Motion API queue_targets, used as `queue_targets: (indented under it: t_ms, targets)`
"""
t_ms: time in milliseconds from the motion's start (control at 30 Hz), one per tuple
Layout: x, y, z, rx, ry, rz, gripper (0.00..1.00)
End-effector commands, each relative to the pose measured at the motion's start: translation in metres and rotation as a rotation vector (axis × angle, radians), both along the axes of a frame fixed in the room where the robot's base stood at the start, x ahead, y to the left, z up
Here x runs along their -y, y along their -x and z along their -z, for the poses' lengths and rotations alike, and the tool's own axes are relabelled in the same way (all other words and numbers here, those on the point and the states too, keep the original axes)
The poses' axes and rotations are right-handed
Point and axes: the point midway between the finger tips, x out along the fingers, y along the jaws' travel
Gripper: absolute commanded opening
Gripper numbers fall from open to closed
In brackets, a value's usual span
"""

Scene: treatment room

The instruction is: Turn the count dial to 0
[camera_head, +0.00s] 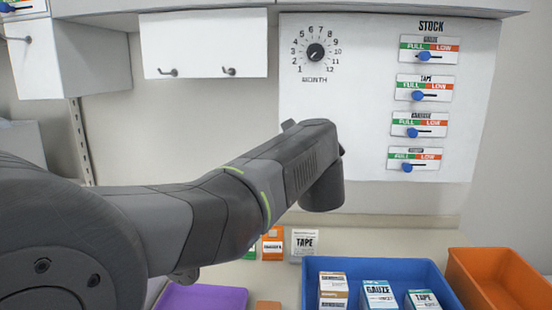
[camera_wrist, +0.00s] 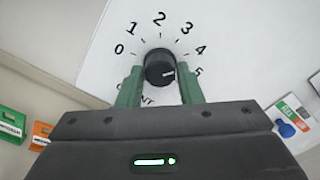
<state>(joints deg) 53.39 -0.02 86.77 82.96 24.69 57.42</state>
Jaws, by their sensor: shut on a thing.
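The count dial (camera_wrist: 159,67) is a round black knob on the white panel, with the numbers 0 to 5 showing around it in the wrist view. Its white pointer mark faces right, roughly toward the 5. My gripper (camera_wrist: 158,82) has its two green fingers on either side of the knob, shut on it. The lettering below the dial is partly covered by the fingers. In the head view my arm hides the count dial and the fingers.
A month dial (camera_head: 316,52) sits higher on the panel. Several stock sliders (camera_head: 424,56) with blue knobs are at right. Below stand a blue bin (camera_head: 432,268) with boxes, an orange bin (camera_head: 500,280) and a purple tray (camera_head: 205,297). White cabinets (camera_head: 204,44) hang at upper left.

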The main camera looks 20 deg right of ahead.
Motion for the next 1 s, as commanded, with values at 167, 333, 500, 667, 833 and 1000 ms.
queue_targets:
  t_ms: [167,333,500,667,833,1000]
  targets:
    - [-0.0006,-0.0002,0.0039,-0.079,0.148,-0.002,0.1]
    - [-0.0008,-0.0003,0.0038,-0.156,0.289,-0.001,0.1]
    - [-0.0005,-0.0002,0.0039,-0.235,0.43,0.0,0.1]
    - [-0.0005,-0.0003,0.0042,-0.308,0.563,0.0,0.1]
    - [-0.0004,-0.0002,0.0044,-0.387,0.705,0.0,0.1]
    - [-0.0005,-0.0004,0.0046,-0.465,0.847,-0.001,0.1]
